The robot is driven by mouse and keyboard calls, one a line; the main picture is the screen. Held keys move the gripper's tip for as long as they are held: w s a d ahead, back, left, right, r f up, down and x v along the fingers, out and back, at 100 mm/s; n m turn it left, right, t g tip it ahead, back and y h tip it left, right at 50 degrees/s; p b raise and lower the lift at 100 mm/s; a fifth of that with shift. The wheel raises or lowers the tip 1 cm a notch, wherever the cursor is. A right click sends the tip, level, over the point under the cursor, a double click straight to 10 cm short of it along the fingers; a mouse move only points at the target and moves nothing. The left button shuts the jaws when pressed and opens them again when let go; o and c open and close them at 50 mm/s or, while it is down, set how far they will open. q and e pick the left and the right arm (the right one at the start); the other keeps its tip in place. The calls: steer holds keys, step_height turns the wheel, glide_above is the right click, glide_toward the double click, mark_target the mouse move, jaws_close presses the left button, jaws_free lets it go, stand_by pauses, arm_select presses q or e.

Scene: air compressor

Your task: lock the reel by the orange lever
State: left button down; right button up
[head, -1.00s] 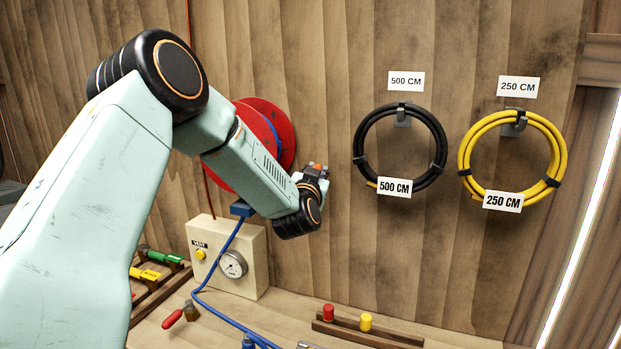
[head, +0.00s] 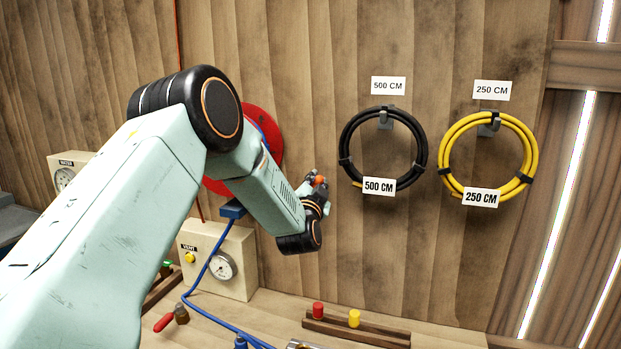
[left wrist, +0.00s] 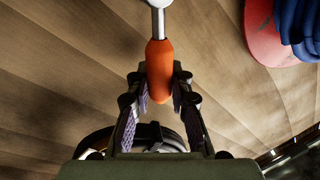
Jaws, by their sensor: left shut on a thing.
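The red reel (head: 270,128) with blue hose on it hangs on the wooden wall, largely hidden behind my left arm in the head view. My left gripper (head: 321,183) is in front of the wall to the right of the reel. In the left wrist view, the orange lever (left wrist: 159,68) has a metal rod leading upward, and its lower end lies between the fingers of my left gripper (left wrist: 160,95), which is shut on it. The reel (left wrist: 268,35) shows at the upper right there. The lever's pivot is out of view. My right gripper is not in view.
A black hose coil (head: 345,135) and a yellow hose coil (head: 448,150) hang on the wall to the right. A beige box with a gauge (head: 238,250) stands below the reel. A rack (head: 360,331) with red and yellow pieces lies on the bench.

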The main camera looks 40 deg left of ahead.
arm_select(q)
steer(key=shift+w+d+f+m+t+h, duration=0.15)
steer(key=shift+d+f+m, duration=0.2)
steer(key=shift+m, duration=0.35)
steer(key=shift+d+f+m+t+h, duration=0.1)
steer(key=shift+d+f+m, duration=0.1)
steer(key=shift+f+m, duration=0.4)
steer(key=shift+w+d+f+m+t+h, duration=0.15)
steer(key=shift+d+f+m, duration=0.1)
steer(key=shift+m, duration=0.55)
steer(key=shift+s+f, duration=0.1)
steer(key=c, duration=1.5)
jaws_free()
steer(key=o, duration=0.3)
steer(key=shift+s+d+r, duration=0.1)
steer(key=shift+r, duration=0.2)
steer(key=v, duration=1.2)
